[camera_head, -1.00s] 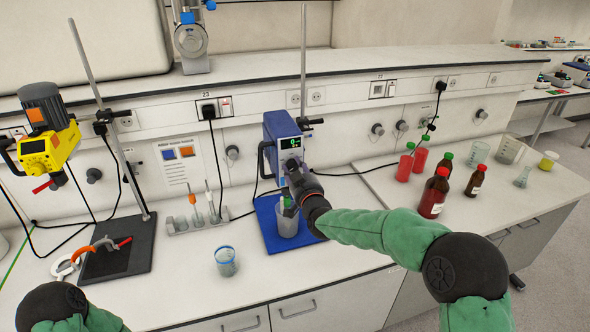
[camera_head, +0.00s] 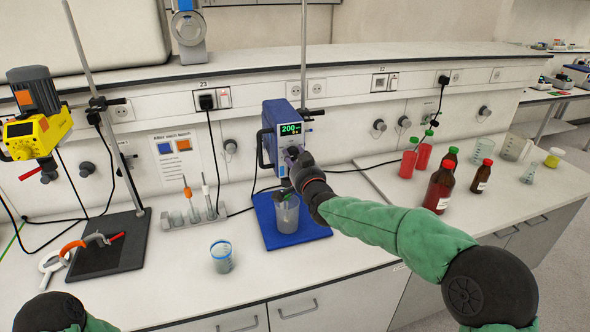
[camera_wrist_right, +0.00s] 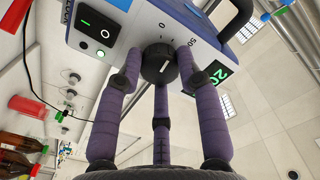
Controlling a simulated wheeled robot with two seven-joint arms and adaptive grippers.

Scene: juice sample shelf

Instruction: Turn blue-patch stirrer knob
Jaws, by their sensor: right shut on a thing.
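The blue stirrer (camera_head: 275,122) stands on a blue base plate (camera_head: 322,233), and its lit green display (camera_head: 290,128) reads 200. Its black knob (camera_wrist_right: 157,65) shows in the right wrist view, with a white pointer mark and a printed scale around it. My right gripper (camera_head: 297,160) is at the front of the stirrer, below the display. In the right wrist view its purple fingers (camera_wrist_right: 160,80) are closed around the knob. In the head view the gripper hides the knob. My left gripper is out of view; only part of my left arm shows at the lower left.
A beaker (camera_head: 287,220) stands on the blue plate under the stirrer. Another beaker (camera_head: 221,257) stands on the bench to its left. A yellow stirrer (camera_head: 36,128) is at far left. Brown bottles (camera_head: 440,187) stand at right. The bench front between the beakers is clear.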

